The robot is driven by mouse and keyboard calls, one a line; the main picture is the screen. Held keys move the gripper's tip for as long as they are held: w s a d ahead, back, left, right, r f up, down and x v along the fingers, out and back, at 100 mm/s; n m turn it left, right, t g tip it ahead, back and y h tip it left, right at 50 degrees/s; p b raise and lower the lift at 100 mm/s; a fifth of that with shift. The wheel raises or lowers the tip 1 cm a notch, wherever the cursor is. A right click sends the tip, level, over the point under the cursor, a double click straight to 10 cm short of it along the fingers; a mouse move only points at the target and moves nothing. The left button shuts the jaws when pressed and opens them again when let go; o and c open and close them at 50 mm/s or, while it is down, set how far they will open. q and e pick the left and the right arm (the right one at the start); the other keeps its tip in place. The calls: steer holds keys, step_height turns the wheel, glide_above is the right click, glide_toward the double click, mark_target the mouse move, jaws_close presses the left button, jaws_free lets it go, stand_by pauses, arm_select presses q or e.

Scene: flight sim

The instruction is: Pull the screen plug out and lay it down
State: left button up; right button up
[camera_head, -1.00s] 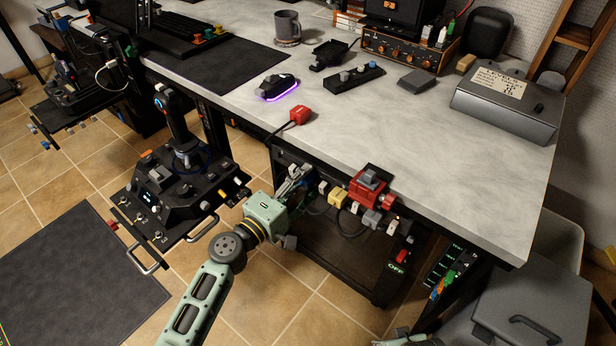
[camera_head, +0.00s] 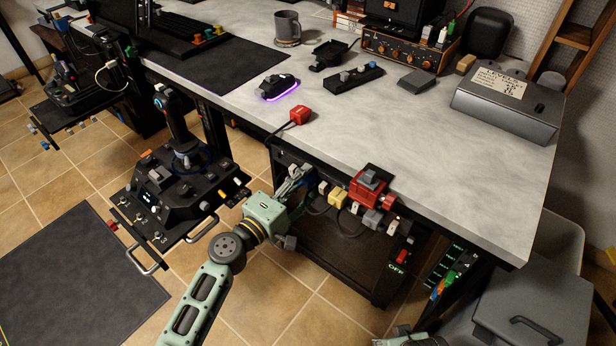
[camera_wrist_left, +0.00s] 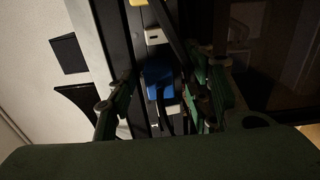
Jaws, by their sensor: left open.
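My left gripper (camera_head: 292,182) is at the power strip under the desk's front edge, at its left end. In the left wrist view the gripper (camera_wrist_left: 160,100) is open. A blue plug (camera_wrist_left: 158,78) with a dark cable sits on the strip between its fingers. I cannot tell whether the fingers touch it. A yellow plug (camera_head: 337,195) and grey plugs (camera_head: 372,218) sit farther right on the strip. No label marks which plug is the screen's. The gripper partly hides the strip's left end.
A red plug (camera_head: 299,115) with a dark cable lies on the desk (camera_head: 400,130) near its front edge. A joystick panel (camera_head: 165,190) is left of my arm. The front desktop is mostly clear.

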steer(key=shift+s+d+f, duration=0.1)
steer(key=shift+s+f, duration=0.05)
stand_by(0.4)
arm_select(q)
jaws_close()
arm_select(e)
steer(key=shift+r, duration=0.4)
stand_by(0.4)
arm_select(q)
steer(key=shift+a, duration=0.1)
arm_select(e)
steer(key=shift+w, duration=0.2)
